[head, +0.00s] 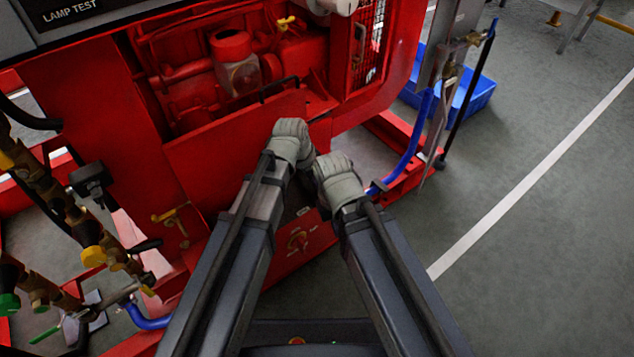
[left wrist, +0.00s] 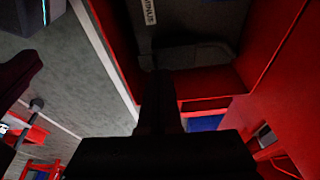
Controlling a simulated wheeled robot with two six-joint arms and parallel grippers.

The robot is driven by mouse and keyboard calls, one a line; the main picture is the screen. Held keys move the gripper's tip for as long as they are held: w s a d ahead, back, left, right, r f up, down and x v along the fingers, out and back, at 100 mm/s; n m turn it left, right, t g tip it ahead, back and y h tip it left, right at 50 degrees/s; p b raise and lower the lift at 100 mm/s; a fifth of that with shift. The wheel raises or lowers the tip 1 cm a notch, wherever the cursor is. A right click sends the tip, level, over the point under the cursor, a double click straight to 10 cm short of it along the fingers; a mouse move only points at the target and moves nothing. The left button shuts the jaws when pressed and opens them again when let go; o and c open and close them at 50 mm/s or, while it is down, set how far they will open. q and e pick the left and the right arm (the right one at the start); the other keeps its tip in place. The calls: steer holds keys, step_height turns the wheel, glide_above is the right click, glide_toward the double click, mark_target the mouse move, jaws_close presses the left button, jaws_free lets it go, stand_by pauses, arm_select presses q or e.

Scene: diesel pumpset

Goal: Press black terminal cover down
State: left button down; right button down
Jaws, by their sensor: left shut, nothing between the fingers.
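In the left wrist view, my left gripper (left wrist: 159,80) is shut, with nothing held. Its dark fingers point into a red-walled box. A dark, rounded piece (left wrist: 195,53), likely the black terminal cover, lies just beyond the fingertips on a grey surface. I cannot tell whether the fingers touch it or whether it is fully down. A pale label (left wrist: 148,12) with partly readable dark lettering is above it. In the head view, both grey wrists are close together over the red pumpset; the wrists hide the cover and the fingers. The right gripper's jaw state cannot be made out.
The red pumpset (head: 120,110) fills the left and centre. Pipes and valves (head: 90,235) stand at left. A blue tray (head: 470,98) and blue hose (head: 418,130) are at right. Grey floor is clear farther right.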

arm_select(q)
steer(key=shift+r+p, duration=0.7)
steer(key=s+d+p+v, duration=0.1)
steer(key=d+p+v, duration=0.1)
steer(key=p+v, duration=1)
steer(key=shift+r, duration=0.25)
steer(key=shift+s+a, duration=0.1)
steer(key=shift+a, duration=0.1)
steer(key=s+a+n+g+y, duration=0.1)
steer(key=s+a+n+y, duration=0.3)
steer(key=a+n, duration=1)
steer(key=s+d+r+m+p, duration=0.2)
steer(key=r+p, duration=0.6)
steer(key=s+d+r+m+p, duration=0.2)
steer(key=d+r+p, duration=0.1)
steer(key=r+p, duration=0.5)
steer(key=s+d+r+m+g+p, duration=0.1)
steer(key=s+d+r+m+p, duration=0.1)
steer(key=r+p, duration=0.6)
steer(key=shift+s+d+r+m+p, duration=0.2)
steer(key=shift+s+d+m+p, duration=0.1)
steer(key=shift+s+d+p, duration=0.3)
